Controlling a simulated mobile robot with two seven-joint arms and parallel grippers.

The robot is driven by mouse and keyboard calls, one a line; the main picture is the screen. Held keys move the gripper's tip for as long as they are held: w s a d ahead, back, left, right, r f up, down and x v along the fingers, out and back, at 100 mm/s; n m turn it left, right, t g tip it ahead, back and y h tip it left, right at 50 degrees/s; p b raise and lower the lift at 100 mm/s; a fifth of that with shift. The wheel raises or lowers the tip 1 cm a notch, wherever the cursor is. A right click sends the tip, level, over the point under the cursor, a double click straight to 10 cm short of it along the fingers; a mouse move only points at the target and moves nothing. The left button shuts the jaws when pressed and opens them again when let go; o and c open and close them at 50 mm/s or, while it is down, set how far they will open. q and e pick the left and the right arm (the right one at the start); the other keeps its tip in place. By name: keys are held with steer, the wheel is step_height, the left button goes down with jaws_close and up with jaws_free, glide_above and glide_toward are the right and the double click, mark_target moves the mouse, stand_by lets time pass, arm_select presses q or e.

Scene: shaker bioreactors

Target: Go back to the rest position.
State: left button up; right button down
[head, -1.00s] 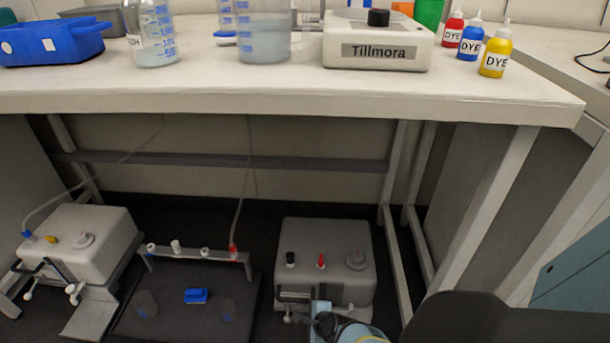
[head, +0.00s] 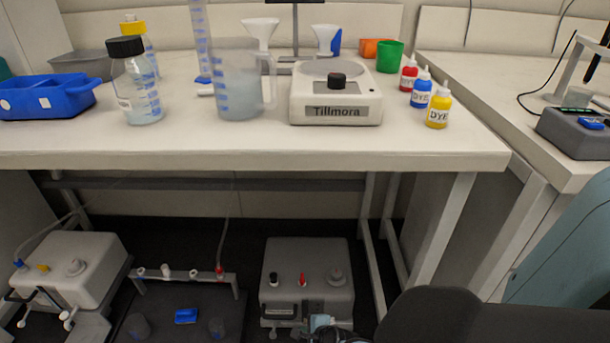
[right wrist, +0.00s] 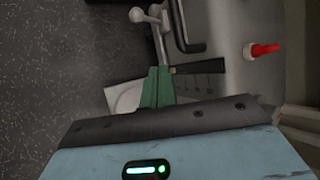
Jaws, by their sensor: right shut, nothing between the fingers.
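My right gripper (right wrist: 159,72) shows in the right wrist view with its green fingers together and nothing between them. It is in front of a grey box unit with a red-tipped knob (right wrist: 264,50) and a metal valve handle (right wrist: 148,15). I cannot tell whether the fingers touch anything. In the head view the grey box unit (head: 325,258) stands on the floor under the bench, and part of my right arm's end shows at its lower front. My left gripper is not in view.
The bench (head: 200,158) is above the units and holds a Tillmora device (head: 335,112), a beaker (head: 238,95), bottles and a blue tray (head: 45,98). A white box unit (head: 75,265) and a tube rack (head: 185,278) stand at lower left. A side bench is at right.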

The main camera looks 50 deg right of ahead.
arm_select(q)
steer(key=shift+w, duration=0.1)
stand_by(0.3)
